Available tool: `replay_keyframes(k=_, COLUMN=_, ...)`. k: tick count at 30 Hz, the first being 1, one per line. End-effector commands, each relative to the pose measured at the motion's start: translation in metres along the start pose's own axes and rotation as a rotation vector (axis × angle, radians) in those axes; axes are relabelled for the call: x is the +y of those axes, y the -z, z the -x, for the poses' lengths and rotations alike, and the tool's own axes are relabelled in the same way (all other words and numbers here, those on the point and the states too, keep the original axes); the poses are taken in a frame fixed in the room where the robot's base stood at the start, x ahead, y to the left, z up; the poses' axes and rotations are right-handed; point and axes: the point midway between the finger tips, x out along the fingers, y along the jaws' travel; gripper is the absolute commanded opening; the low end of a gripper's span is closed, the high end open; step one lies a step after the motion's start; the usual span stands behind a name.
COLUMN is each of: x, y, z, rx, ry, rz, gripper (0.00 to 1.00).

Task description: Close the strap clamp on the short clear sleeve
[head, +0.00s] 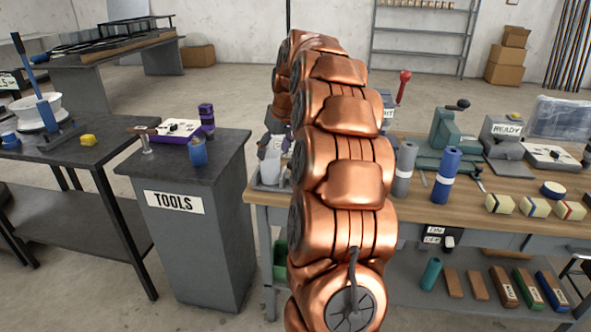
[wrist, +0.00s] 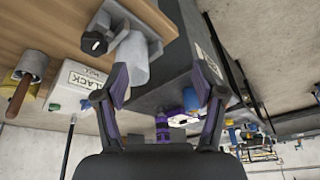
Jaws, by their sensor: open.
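A pale, see-through short sleeve (wrist: 134,58) stands at the wooden bench's corner in the wrist view, beside a grey fitting with a black knob (wrist: 95,43). I cannot tell for sure whether this fitting is the strap clamp. In the head view the sleeve (head: 270,166) shows at the bench's left end, partly behind my copper arm. My gripper (wrist: 166,92) is open and empty, with its left finger near the sleeve but no clear contact.
The grey TOOLS cabinet (head: 184,240) stands left of the workbench (head: 480,210), bearing a purple tray (head: 180,130), purple rings (head: 207,120) and a blue cup (head: 198,152). A grey roll (head: 405,168), a blue roll (head: 446,175) and a red-knobbed lever (head: 403,85) stand right of my arm.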

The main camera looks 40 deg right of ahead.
Motion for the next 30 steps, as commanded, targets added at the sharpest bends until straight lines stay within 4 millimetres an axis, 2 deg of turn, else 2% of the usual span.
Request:
replay_keyframes(k=1, x=0.024, y=0.001, z=-0.011, rx=0.012, ry=-0.013, rz=-0.015, gripper=0.7)
replay_keyframes(k=3, x=0.05, y=0.004, z=-0.015, rx=0.032, ry=-0.031, rz=-0.026, gripper=0.7)
replay_keyframes(k=6, x=0.079, y=0.004, z=-0.02, rx=0.049, ry=-0.052, rz=-0.037, gripper=0.7)
replay_keyframes(k=9, x=0.097, y=0.004, z=-0.021, rx=0.062, ry=-0.068, rz=-0.043, gripper=0.7)
replay_keyframes(k=12, x=0.105, y=0.004, z=-0.023, rx=0.064, ry=-0.073, rz=-0.045, gripper=0.7)
replay_keyframes(k=19, x=0.107, y=0.006, z=-0.036, rx=0.066, ry=-0.076, rz=-0.045, gripper=0.7)
replay_keyframes(k=30, x=0.11, y=0.008, z=-0.086, rx=0.063, ry=-0.073, rz=-0.045, gripper=0.7)
